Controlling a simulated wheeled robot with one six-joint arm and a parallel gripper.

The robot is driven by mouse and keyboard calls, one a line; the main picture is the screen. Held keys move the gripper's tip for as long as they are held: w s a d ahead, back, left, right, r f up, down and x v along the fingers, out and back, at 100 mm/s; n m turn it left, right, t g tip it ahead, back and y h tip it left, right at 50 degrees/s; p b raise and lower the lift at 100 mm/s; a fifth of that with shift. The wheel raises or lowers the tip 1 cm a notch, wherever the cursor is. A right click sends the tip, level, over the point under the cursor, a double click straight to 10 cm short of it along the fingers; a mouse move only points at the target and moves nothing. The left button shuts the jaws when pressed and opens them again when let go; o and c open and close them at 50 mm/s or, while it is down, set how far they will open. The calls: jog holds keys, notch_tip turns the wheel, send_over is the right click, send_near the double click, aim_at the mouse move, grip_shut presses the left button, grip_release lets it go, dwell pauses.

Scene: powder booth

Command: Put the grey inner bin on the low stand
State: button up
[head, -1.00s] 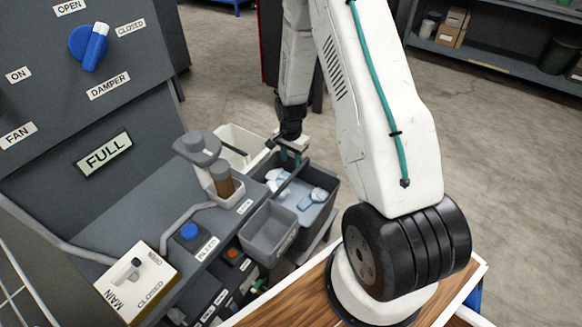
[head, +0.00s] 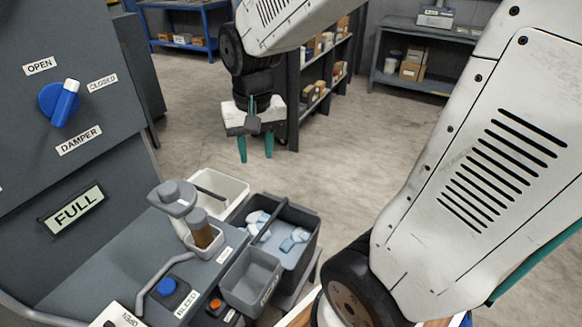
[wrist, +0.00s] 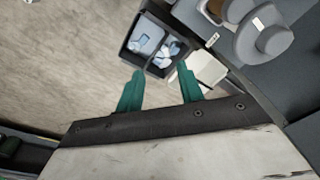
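A dark grey bin (head: 310,226) with a bar across its top stands beside the bench. It holds pale blue and white pieces, and it also shows in the wrist view (wrist: 127,49). I take it as the grey inner bin. A grey support, perhaps the low stand (head: 307,284), shows under its right side; the bin hides most of it, so the exact contact cannot be seen. My gripper (head: 255,150) is raised beyond and above the bin, apart from it. Its two teal fingers are spread with nothing between them, as the wrist view (wrist: 160,72) also shows.
A white bin (head: 235,182) stands behind the dark grey bin. A smaller grey bin (head: 252,280) is at its front left, by the bench edge. A brown-filled cup (head: 201,232) stands on the bench (head: 120,262). Open floor (head: 350,160) lies to the right; shelves stand farther back.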

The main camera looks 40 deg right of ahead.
jog(key=s+a+r+n, duration=0.1)
jog(key=s+r+n, duration=0.1)
jog(key=s, duration=0.5)
jog(key=s+a+r+n, duration=0.2)
jog(key=s+r, duration=0.1)
jog(key=s, duration=0.4)
jog(key=shift+s+a+r+n, duration=0.25)
jog(key=shift+s+a+n, duration=0.05)
jog(key=shift+n, duration=0.1)
